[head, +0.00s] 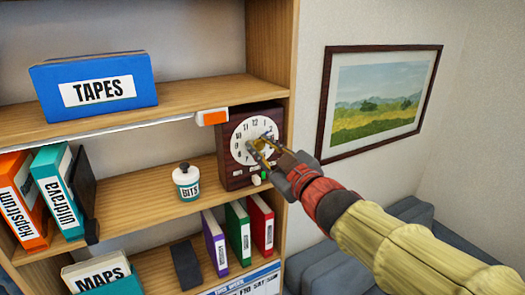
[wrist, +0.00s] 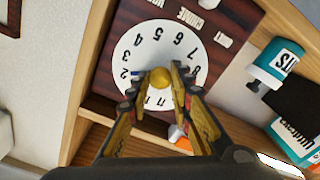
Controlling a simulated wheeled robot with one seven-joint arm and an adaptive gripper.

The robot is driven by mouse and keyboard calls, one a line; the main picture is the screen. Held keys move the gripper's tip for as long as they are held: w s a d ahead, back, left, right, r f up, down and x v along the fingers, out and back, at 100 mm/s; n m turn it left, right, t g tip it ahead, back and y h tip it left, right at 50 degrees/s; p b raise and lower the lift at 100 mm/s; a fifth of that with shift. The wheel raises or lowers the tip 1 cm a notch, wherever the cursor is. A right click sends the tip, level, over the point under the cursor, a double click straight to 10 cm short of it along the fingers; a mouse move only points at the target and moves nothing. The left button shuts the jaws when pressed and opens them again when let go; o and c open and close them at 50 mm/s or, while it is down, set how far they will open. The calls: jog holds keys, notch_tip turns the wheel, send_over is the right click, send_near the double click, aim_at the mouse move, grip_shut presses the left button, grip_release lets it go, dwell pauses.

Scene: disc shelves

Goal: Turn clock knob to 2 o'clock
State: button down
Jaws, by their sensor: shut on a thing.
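The clock is a dark red-brown box (head: 236,180) with a white round dial (head: 239,151), upright on the middle shelf against the right side panel. It fills the upper part of the wrist view (wrist: 105,78), where its numerals appear upside down. A gold knob (wrist: 160,78) sits at the dial's centre. My gripper (wrist: 159,74) is shut on the knob, one finger on each side. In the head view my gripper (head: 262,147) covers the knob and the dial's right part. A small blue mark (wrist: 135,73) shows near the 2. The knob's pointing direction is unclear.
An orange-ended white bar (head: 214,117) is on the shelf edge above. A blue TAPES box (head: 95,85) is on the upper shelf, and binders (head: 239,235) stand below. A framed picture (head: 378,98) hangs at right.

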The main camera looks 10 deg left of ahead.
jog(key=c, duration=1.6)
grip_release()
jog(key=v, duration=1.2)
jog(key=shift+f, duration=0.1)
